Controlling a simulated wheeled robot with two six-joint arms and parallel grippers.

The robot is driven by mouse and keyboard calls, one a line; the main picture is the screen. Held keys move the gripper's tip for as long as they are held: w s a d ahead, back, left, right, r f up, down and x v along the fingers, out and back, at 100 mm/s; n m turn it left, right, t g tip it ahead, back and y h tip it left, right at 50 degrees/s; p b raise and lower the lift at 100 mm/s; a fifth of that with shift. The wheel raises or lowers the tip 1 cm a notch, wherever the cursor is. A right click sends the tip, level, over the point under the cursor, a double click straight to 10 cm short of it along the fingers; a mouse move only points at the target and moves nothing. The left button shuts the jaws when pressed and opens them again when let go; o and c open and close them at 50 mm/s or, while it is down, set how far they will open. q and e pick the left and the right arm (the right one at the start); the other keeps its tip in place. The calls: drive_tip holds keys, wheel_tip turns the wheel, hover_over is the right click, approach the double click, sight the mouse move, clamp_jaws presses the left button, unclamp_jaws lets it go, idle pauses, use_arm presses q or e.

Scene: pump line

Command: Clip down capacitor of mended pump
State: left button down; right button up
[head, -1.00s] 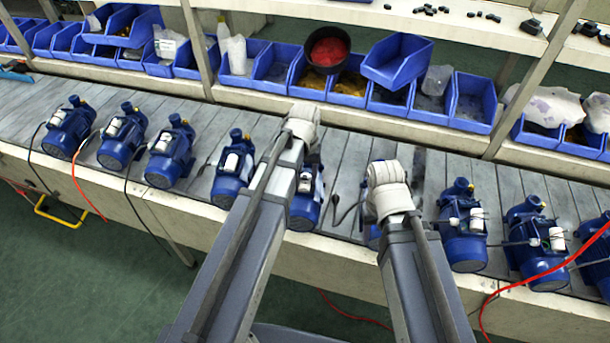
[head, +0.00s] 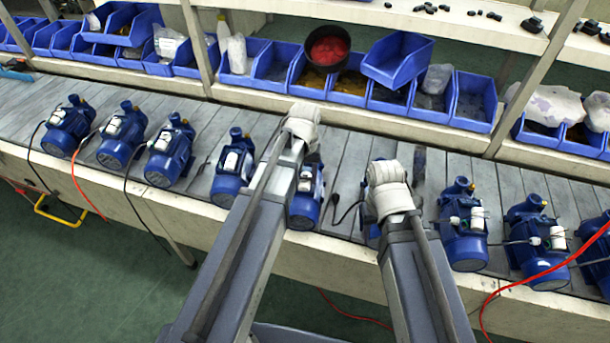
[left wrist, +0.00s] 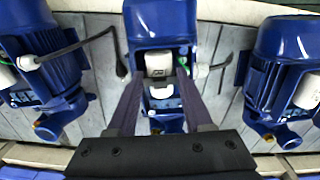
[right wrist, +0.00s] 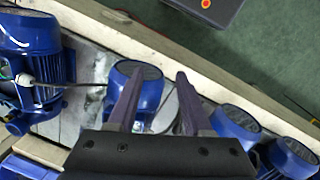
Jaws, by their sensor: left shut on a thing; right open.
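The blue pump (head: 306,205) in the middle of the bench is partly hidden by my left arm in the head view. The left wrist view shows it upright in the picture's centre (left wrist: 160,22). A white capacitor (left wrist: 158,64) sits on its side. My left gripper (left wrist: 161,78) is shut on this capacitor, with one finger on each side, and it appears to rest against the pump. I cannot tell whether its clip is closed. My right gripper (right wrist: 160,77) is open and empty above another blue pump (right wrist: 150,98), which my right arm mostly hides in the head view.
More blue pumps stand along the slatted bench on the left (head: 168,152) and right (head: 462,228). Loose black cables lie between pumps, and a red cable (head: 545,275) crosses at the right. Blue bins (head: 275,65) line the shelf behind.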

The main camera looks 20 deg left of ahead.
use_arm(q)
drive_tip(key=shift+f, duration=0.1)
drive_tip(key=shift+c, duration=1.1)
unclamp_jaws()
drive_tip(key=shift+r+p, duration=3)
drive_tip(key=shift+r, duration=0.05)
wheel_tip(320, 180, up, 8)
drive_tip(key=p, duration=0.7)
drive_tip(key=shift+p, duration=0.4)
drive_tip(key=shift+f, duration=0.15)
